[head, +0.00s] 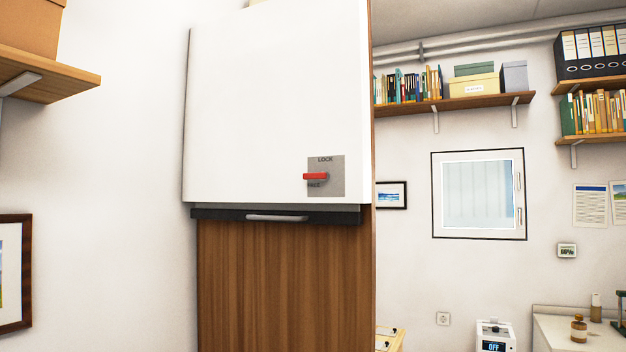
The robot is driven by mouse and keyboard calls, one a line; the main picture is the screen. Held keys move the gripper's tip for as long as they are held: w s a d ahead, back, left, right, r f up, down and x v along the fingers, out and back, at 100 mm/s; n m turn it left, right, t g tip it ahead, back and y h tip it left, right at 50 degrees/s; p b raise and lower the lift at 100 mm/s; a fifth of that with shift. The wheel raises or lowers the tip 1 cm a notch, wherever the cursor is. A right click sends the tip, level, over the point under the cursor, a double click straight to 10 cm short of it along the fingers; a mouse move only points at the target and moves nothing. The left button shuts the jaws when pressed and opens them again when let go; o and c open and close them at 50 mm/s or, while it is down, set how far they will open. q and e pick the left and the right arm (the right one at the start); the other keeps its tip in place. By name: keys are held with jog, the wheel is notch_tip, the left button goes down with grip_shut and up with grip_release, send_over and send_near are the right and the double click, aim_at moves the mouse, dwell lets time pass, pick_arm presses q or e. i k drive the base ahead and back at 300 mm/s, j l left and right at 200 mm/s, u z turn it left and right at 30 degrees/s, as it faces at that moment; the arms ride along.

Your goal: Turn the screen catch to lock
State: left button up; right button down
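The screen catch is a red bar handle (315,176) on a grey square plate (338,164), low on the right of a large white panel (265,100). The handle lies about horizontal. Neither of my grippers is in view.
Below the panel is a dark strip (220,214) with a grey pull handle (277,218), above a brown wooden front (275,285). A wooden shelf (70,80) juts out at the upper left. The space before the panel looks clear.

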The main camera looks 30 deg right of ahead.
aim_at(323, 176)
jog(key=l+z, duration=0.5)
jog(key=z, duration=0.2)
jog(key=l+z, duration=0.35)
jog(key=i+j, duration=0.05)
jog(key=j, duration=0.05)
